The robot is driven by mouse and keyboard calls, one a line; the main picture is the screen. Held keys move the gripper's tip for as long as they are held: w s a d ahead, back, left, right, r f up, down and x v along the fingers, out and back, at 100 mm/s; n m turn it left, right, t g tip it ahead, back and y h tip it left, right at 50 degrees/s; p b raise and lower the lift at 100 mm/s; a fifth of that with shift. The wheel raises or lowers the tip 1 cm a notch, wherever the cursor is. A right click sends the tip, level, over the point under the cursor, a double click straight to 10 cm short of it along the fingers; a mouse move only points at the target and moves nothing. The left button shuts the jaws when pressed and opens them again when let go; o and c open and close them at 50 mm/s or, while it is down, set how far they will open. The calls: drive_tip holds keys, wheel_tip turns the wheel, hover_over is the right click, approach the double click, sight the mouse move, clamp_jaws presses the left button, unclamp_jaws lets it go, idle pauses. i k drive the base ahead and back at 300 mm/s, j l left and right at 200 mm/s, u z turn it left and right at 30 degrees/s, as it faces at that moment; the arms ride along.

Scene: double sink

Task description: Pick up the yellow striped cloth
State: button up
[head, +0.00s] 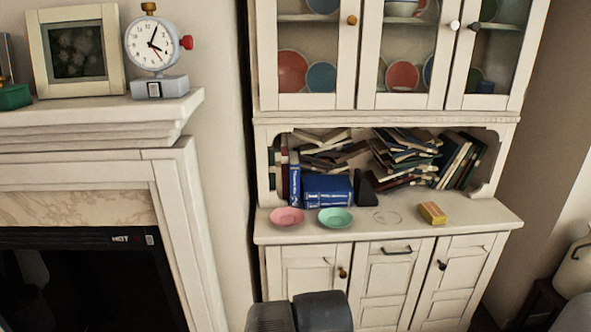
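A small yellow block-like item with reddish stripes (433,212) lies on the right part of the white cabinet's counter (470,222). It is the only yellow striped thing I see, and it looks like a folded cloth, though it is too small to be sure. Nothing touches it. Dark rounded parts of my own arm show at the bottom centre, in front of the cabinet and well below the counter. My gripper's fingers do not show.
Books (405,155) fill the shelf behind. Glass-door cupboards hang above. A mantel with a clock (152,45) is at left.

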sight(431, 212)
drive_tip(key=i+l+z, duration=0.15)
drive_tip(key=i+l, duration=0.15)
drive_tip(key=i+l+z, duration=0.2)
drive_tip(key=i, duration=0.35)
drive_tip(key=i+l+z, duration=0.15)
drive_tip(key=i, duration=0.25)
drive_tip(key=i+l+z, duration=0.2)
drive_tip(key=i, duration=0.25)
